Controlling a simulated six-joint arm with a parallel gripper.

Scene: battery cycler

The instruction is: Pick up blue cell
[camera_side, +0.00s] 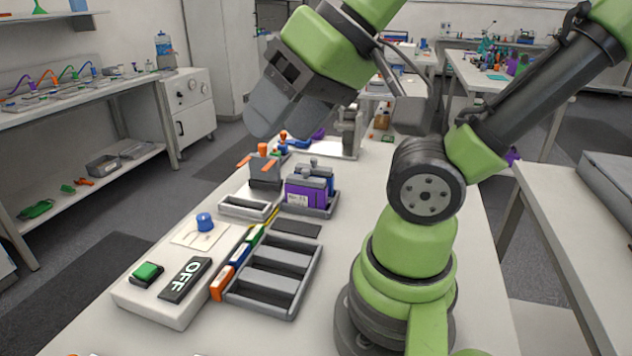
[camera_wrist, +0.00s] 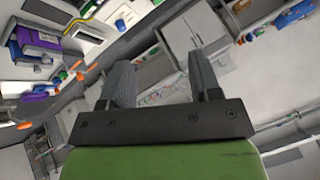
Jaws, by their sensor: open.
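A purple cell (camera_side: 303,192) stands upright in a grey tray (camera_side: 318,211) on the bench. A dark blue cell (camera_side: 329,181) stands behind it in the same tray, partly hidden by the purple one. In the wrist view, the purple cell (camera_wrist: 38,37) and a blue strip of the blue cell (camera_wrist: 28,58) show tilted at the upper left. My gripper (camera_side: 275,128) is open and empty, above and behind the tray in the side view. Its two fingers (camera_wrist: 158,65) stand apart in the wrist view with nothing between them.
A grey holder with an orange top (camera_side: 264,169) stands left of the cells. In front lie a white open tray (camera_side: 243,209), a dark slotted rack (camera_side: 274,277), a control box with a blue knob (camera_side: 205,222), a green button (camera_side: 147,272) and an OFF display (camera_side: 186,279).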

